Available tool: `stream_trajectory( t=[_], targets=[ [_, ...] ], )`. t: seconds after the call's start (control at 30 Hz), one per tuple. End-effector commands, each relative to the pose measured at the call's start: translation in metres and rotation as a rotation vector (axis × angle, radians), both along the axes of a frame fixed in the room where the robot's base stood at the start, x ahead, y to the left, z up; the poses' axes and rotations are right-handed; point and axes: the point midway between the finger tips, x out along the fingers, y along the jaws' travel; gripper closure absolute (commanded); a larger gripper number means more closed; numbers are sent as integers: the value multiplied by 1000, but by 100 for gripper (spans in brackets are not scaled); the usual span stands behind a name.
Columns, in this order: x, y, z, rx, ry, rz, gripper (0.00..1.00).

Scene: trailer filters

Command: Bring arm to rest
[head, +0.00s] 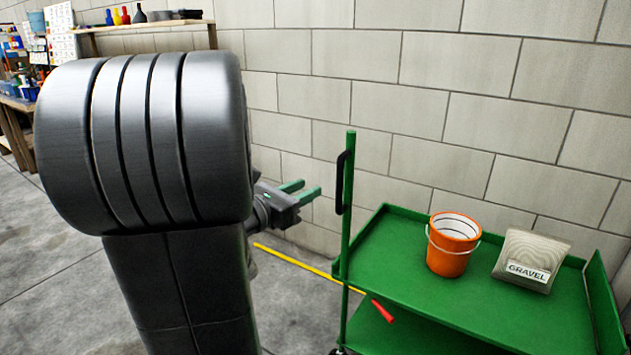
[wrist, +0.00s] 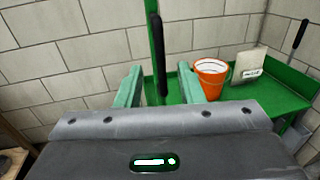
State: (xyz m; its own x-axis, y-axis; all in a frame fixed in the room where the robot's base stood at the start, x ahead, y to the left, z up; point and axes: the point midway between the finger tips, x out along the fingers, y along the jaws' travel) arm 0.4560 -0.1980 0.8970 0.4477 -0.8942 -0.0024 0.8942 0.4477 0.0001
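My gripper (head: 306,191) has green fingers that stand apart with nothing between them in the head view. It points right, toward the green upright post of the cart, and is apart from it. In the wrist view my gripper (wrist: 158,85) also shows its two fingers spread wide, with the post and its black handle seen beyond the gap. My large grey arm link fills the left of the head view and hides part of the arm behind it.
A green cart (head: 420,245) at right carries an orange bucket (head: 452,246) and a gravel bag (head: 530,260). A block wall (head: 410,90) stands behind. A cluttered workbench (head: 18,105) is far left.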

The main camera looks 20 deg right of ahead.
Motion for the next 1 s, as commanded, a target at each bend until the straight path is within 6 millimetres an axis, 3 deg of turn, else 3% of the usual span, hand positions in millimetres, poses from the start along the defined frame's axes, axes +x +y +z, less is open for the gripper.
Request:
stream_trajectory(
  t=[0.2,0.63,1.0],
  targets=[
    [-5,10,0,0,1,0,66],
    [-5,8,0,0,1,-1,66],
    [14,-30,-1,-1,0,-5,66]
  ],
)
